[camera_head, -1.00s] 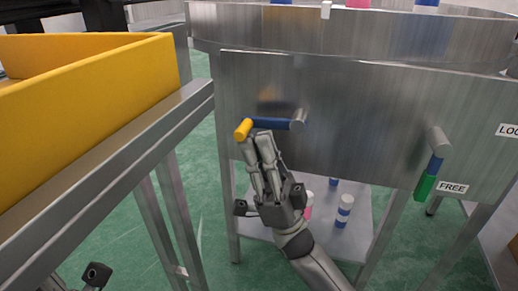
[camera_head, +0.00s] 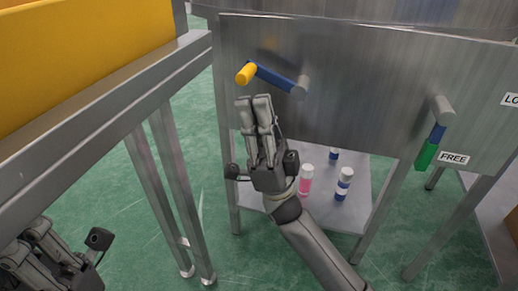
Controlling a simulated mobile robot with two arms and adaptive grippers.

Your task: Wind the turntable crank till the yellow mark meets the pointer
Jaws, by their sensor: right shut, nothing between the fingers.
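The crank has a blue arm (camera_head: 274,77), a yellow handle (camera_head: 246,74) and a grey hub (camera_head: 301,87) on the steel front panel. The handle points left and sits a little higher than the hub. My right gripper (camera_head: 253,100) is shut and empty, with its fingertips just below the handle, apart from it in the picture. My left gripper (camera_head: 37,232) is partly in view at the lower left, and its jaws cannot be made out. The turntable's top, the yellow mark and the pointer are out of view.
A green-handled lever (camera_head: 427,154) hangs by the FREE label (camera_head: 453,158) at right. A yellow bin (camera_head: 85,55) on a steel stand (camera_head: 110,90) borders the left. Pink (camera_head: 306,180) and blue-and-white (camera_head: 343,184) cans stand on the lower shelf (camera_head: 359,205).

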